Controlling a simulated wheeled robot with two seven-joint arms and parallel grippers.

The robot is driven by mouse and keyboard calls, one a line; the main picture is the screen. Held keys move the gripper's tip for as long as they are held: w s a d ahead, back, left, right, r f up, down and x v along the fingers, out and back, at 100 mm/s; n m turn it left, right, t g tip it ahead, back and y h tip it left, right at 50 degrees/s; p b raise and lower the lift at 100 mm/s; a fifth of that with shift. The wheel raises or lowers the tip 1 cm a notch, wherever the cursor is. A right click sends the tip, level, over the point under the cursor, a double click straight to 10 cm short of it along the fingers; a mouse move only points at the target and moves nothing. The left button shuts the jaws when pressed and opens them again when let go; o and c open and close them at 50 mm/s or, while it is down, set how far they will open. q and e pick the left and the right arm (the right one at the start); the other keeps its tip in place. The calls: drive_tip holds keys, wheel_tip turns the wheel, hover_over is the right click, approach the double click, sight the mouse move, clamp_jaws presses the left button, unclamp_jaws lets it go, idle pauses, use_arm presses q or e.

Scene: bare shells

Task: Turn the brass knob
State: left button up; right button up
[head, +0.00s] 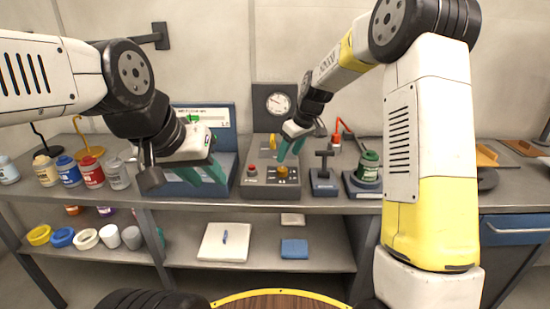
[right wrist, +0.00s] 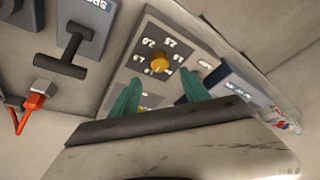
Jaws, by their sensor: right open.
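The brass knob (head: 283,172) sits on the dark dial plate of a grey control box (head: 270,194) on the bench. The right wrist view shows the knob (right wrist: 160,63) ringed by white numbers. My right gripper (head: 290,149) is open, with its green fingers above and behind the knob in the head view. In the right wrist view the open fingers (right wrist: 160,92) point towards the plate, and the knob is beyond their tips, apart from them. My left gripper (head: 204,174) has two green fingers spread apart, empty, in front of a blue-framed station left of the box.
A red button (head: 252,170) is left of the knob. A round gauge (head: 278,103) stands behind. A black T-handle (head: 324,165) and a green can (head: 368,166) stand to the right. Several paint jars (head: 92,172) line the left bench. The shelf below holds a white board (head: 225,242).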

sight(282, 169)
drive_tip(key=x, duration=0.7)
drive_tip(key=shift+f, duration=0.1)
clamp_jaws()
drive_tip(key=shift+s+m, duration=0.1)
drive_tip(key=shift+m, duration=0.2)
drive_tip(key=m+h, duration=0.1)
drive_tip(key=m, duration=0.1)
drive_tip(key=m+t+h, duration=0.1)
drive_tip(key=m, duration=0.2)
drive_tip(key=shift+a, duration=0.2)
drive_tip(key=m+h, duration=0.2)
drive_tip(key=m, duration=0.4)
drive_tip(key=shift+s+a, duration=0.1)
idle(0.5)
